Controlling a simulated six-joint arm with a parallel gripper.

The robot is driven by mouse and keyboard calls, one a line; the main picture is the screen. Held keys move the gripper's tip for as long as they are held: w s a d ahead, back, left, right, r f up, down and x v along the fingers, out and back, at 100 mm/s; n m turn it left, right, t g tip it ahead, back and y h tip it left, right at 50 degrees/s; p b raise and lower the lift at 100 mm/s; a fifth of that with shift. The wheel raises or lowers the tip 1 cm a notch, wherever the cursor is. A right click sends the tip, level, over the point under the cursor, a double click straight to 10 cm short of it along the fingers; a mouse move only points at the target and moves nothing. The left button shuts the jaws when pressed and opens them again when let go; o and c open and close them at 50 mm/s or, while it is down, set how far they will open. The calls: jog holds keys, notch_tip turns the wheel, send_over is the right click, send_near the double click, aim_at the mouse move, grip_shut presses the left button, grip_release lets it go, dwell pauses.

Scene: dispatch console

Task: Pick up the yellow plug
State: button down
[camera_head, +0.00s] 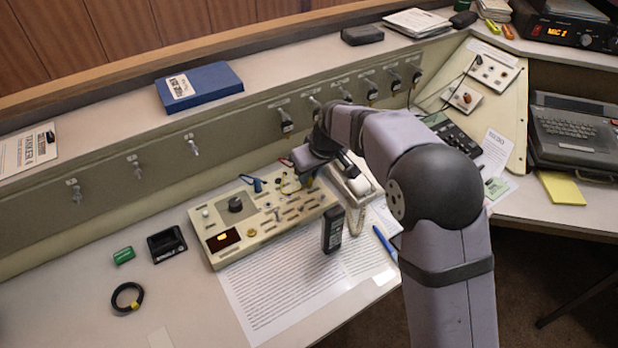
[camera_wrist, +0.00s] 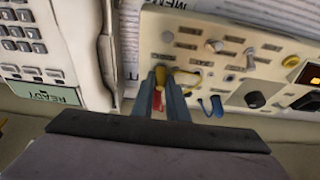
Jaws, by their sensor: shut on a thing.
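The yellow plug (camera_wrist: 160,76) shows between my fingertips in the wrist view, at the edge of the beige switch panel. My gripper (camera_wrist: 164,88) is shut on it. A red piece (camera_wrist: 158,101) shows between the fingers, nearer the wrist; I cannot tell whether it belongs to the plug. A yellow cable (camera_wrist: 190,79) loops on the panel beside the fingers. In the head view my gripper (camera_head: 306,180) is over the right end of the panel (camera_head: 224,262), and my wrist hides the plug. I cannot tell whether the plug is clear of the panel.
A blue plug (camera_wrist: 212,106) with its cable lies close beside the fingers. A telephone (camera_head: 356,186) stands right of the panel. A black handheld device (camera_head: 333,230) stands upright in front of it. A green block (camera_head: 123,256), a black cradle (camera_head: 167,245) and a black ring (camera_head: 127,297) lie left.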

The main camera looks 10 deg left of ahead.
jog(key=shift+r, duration=0.15)
notch_tip(320, 180, up, 10)
jog(key=shift+f, duration=0.1)
dwell(0.5)
